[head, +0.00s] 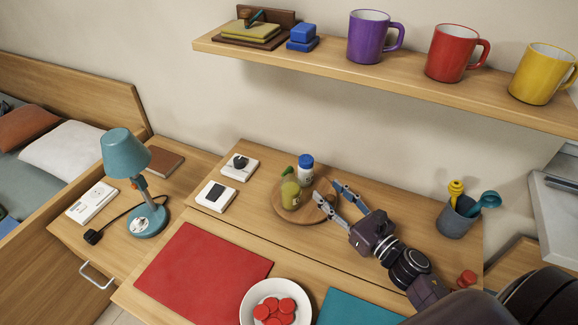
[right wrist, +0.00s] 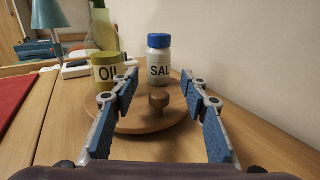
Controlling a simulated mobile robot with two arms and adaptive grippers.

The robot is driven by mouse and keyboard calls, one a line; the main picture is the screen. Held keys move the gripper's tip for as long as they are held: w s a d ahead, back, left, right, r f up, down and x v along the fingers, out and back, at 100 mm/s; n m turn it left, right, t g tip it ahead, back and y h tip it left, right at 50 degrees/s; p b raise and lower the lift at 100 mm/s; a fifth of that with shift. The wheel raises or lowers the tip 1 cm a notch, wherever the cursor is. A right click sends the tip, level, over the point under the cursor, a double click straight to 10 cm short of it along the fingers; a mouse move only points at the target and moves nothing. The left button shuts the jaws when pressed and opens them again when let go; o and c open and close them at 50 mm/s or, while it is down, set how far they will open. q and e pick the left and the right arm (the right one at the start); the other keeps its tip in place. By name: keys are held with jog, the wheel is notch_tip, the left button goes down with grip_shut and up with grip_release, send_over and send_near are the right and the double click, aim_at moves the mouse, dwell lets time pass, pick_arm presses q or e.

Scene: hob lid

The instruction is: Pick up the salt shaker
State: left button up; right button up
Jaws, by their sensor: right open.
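The salt shaker (head: 306,169) is a white bottle with a blue cap. It stands upright at the back of a round wooden board with a knob (head: 277,208). In the right wrist view the salt shaker (right wrist: 158,62) shows its "SAL" label, its right part turned out of sight. A green oil bottle (head: 290,194) stands just in front and to the left of it. My right gripper (head: 327,195) is open and empty at the board's right side. In the right wrist view its fingers (right wrist: 160,95) frame the knob and the shaker, which is beyond the fingertips. My left gripper is not seen.
A grey cup with utensils (head: 458,219) stands to the right. Two white switch-like boxes (head: 239,166) lie to the left. A red mat (head: 203,270) and a white bowl of red discs (head: 275,303) are in front. A shelf with mugs (head: 330,61) hangs above.

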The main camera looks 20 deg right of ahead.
aim_at(311, 175)
jog(key=x, duration=0.2)
jog(key=shift+w+a+r, duration=0.15)
jog(key=shift+w+a, duration=0.05)
jog(key=shift+w, duration=0.4)
jog(key=x, duration=0.4)
jog(key=shift+w, duration=0.25)
jog(key=shift+w+a, duration=0.15)
jog(key=shift+w, duration=0.15)
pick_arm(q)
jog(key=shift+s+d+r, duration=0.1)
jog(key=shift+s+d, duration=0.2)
pick_arm(e)
jog(key=shift+c, duration=0.3)
jog(key=c, duration=0.9)
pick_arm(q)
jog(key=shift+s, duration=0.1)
pick_arm(e)
jog(key=shift+c, duration=0.2)
pick_arm(q)
jog(key=shift+p, duration=0.3)
